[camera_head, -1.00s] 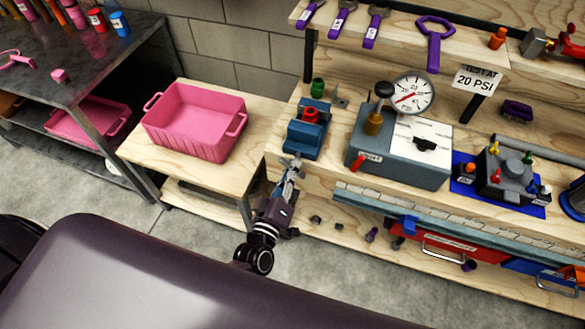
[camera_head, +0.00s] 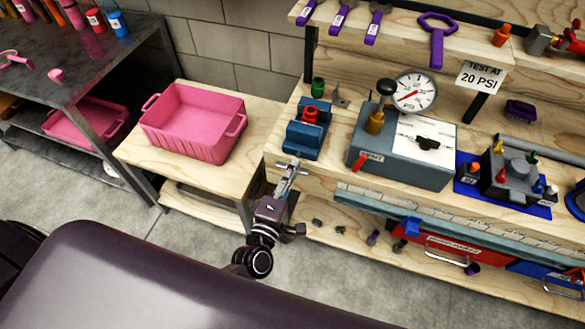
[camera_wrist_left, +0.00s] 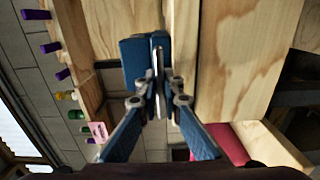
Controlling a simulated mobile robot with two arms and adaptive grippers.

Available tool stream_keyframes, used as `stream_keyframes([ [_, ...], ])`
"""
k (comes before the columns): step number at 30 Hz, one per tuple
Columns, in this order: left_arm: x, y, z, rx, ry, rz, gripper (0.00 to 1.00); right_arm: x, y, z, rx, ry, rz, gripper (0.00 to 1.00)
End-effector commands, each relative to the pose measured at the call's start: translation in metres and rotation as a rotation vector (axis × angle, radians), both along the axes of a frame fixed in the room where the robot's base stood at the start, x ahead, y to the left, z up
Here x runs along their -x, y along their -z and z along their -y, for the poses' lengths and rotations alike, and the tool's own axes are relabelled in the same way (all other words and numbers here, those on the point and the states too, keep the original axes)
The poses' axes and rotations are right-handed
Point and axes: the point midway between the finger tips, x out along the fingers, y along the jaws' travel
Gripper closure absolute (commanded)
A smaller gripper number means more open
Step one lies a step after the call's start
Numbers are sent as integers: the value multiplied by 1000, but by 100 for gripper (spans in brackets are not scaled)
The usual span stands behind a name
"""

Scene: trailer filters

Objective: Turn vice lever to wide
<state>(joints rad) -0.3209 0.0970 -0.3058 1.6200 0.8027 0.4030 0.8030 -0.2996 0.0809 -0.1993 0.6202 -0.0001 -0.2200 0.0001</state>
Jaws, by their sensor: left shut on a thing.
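The blue vice (camera_head: 306,138) with a red part between its jaws stands at the front left corner of the wooden workbench. In the left wrist view the vice (camera_wrist_left: 135,62) is straight ahead. My left gripper (camera_head: 289,177) is at the vice's front, just off the bench edge. It is shut on the vice lever, a thin metal bar (camera_wrist_left: 159,70) that shows between its fingertips (camera_wrist_left: 161,102) in the left wrist view. The fingers hide part of the lever. My right gripper is not in view.
A gray pressure tester (camera_head: 400,155) with a round gauge (camera_head: 414,92) stands right of the vice. A pink bin (camera_head: 195,120) sits on a lower wooden table to the left. A green cylinder (camera_head: 318,87) stands behind the vice. Gray floor lies in front.

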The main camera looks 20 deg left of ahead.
Motion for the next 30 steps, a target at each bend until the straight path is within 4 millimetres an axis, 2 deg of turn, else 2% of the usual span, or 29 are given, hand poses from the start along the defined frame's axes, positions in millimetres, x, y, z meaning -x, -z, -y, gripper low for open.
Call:
stream_keyframes([
  [14, 0, 1, 0, 18, 0, -4, 100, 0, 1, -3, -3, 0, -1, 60],
  [15, 1, 1, 0, 18, 0, -4, 93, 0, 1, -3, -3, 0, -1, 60],
  [20, 0, 1, 0, 16, 0, -3, 75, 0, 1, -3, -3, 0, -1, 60],
  [30, 4, 1, 0, 15, 0, -3, 75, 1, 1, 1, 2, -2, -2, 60],
])
